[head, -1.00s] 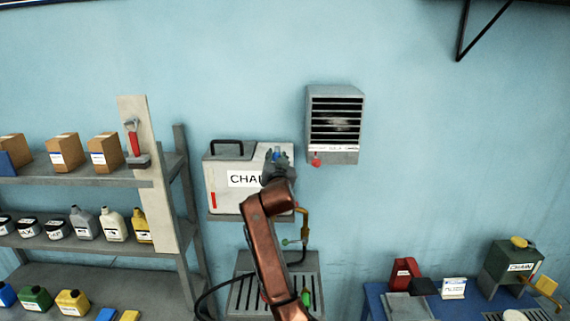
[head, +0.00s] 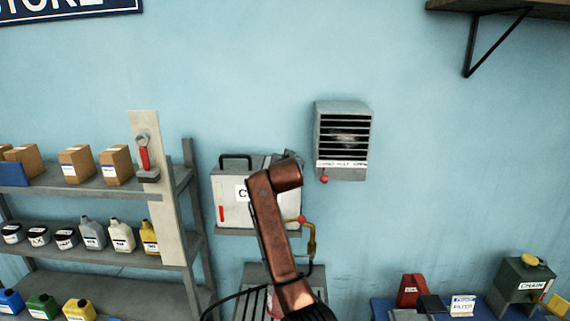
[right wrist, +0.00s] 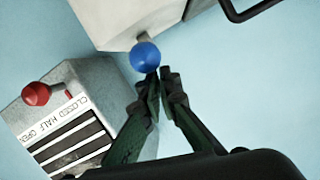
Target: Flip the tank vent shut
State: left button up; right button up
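The tank (head: 232,181) is a pale box with a black handle and a partly covered label, on a wall shelf. My right arm hides its right part in the head view. In the right wrist view, a blue ball knob (right wrist: 145,56) sits at the edge of the pale tank body (right wrist: 110,18). I take the knob for the vent lever's end. My right gripper (right wrist: 160,75) has its fingertips nearly together, with nothing visible between them. They are right beside the knob; I cannot tell whether they touch it. My left gripper is not in view.
A grey louvred wall box (head: 343,140) with a red knob (head: 324,180) is close on the right; it also shows in the wrist view (right wrist: 72,110). A shelf rack (head: 85,180) stands left. A brass tap (head: 312,240) hangs below the tank.

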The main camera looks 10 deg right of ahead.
jog(key=o, duration=0.3)
jog(key=shift+s+a+f, duration=0.1)
jog(key=o, duration=0.5)
jog(key=shift+d+f, duration=0.15)
jog(key=shift+d, duration=0.15)
jog(key=shift+o, duration=1.2)
jog(key=shift+a, duration=0.1)
jog(key=v, duration=1.2)
jog(key=shift+a, duration=0.15)
jog(key=shift+c, duration=0.2)
